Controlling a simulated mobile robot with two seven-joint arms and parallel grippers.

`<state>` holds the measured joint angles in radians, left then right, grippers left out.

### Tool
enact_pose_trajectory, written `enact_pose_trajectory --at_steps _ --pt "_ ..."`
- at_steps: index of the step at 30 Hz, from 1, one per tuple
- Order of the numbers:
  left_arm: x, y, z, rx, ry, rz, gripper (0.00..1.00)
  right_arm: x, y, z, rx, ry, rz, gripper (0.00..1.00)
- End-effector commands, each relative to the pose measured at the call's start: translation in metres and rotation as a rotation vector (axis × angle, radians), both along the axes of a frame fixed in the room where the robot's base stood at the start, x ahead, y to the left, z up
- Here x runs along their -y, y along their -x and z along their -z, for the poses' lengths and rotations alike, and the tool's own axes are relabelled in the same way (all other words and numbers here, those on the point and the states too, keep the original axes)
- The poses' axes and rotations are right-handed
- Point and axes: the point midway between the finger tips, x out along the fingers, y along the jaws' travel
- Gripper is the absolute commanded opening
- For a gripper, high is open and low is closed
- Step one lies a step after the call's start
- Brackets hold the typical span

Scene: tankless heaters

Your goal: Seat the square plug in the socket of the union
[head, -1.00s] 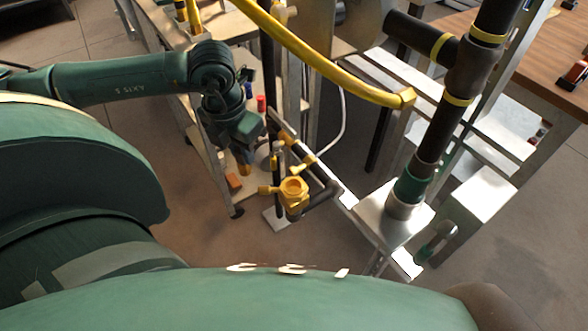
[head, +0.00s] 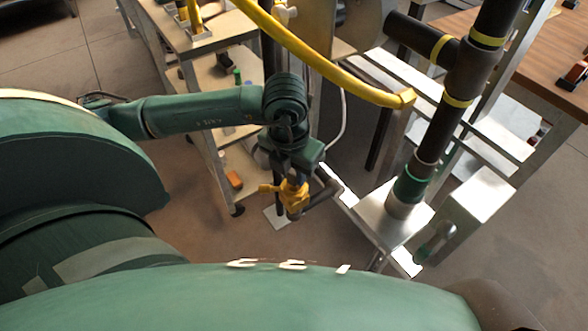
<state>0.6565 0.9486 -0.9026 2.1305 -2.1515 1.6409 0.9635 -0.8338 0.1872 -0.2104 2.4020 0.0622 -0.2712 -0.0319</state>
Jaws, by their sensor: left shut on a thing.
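The yellow union (head: 295,203) sits at the end of a dark pipe, low in the middle of the head view. Its socket faces up and is now covered by my left gripper (head: 293,178). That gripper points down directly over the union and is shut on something. The square plug is hidden by the gripper and hand, so I cannot tell whether it touches or enters the socket. My right gripper is not in view.
A yellow hose (head: 320,63) arches above and behind the hand. A thick black pipe (head: 452,100) and a metal bracket (head: 376,218) stand to the right. A shelved cart (head: 190,45) stands behind left, with an orange block (head: 234,179) low down.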

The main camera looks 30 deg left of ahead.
Motion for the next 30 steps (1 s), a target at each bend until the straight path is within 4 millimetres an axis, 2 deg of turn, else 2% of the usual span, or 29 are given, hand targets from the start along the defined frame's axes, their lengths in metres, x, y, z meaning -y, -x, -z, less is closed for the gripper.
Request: enact_pose_trajectory --at_steps 8,9,16,25,30 --pt "0.0 -0.001 0.002 0.002 0.001 0.0 0.0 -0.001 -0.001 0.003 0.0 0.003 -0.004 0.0" --pt "0.0 0.0 0.002 0.001 0.0 0.0 0.21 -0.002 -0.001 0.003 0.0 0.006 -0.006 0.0" --pt "0.0 0.0 0.001 0.001 0.0 0.0 0.4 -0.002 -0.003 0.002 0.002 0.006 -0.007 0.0" --pt "0.0 0.0 -0.002 0.001 0.0 0.0 0.42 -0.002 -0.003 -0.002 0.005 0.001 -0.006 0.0" --pt "0.0 0.001 -0.024 0.006 0.001 0.0 0.42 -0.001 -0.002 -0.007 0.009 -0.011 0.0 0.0"
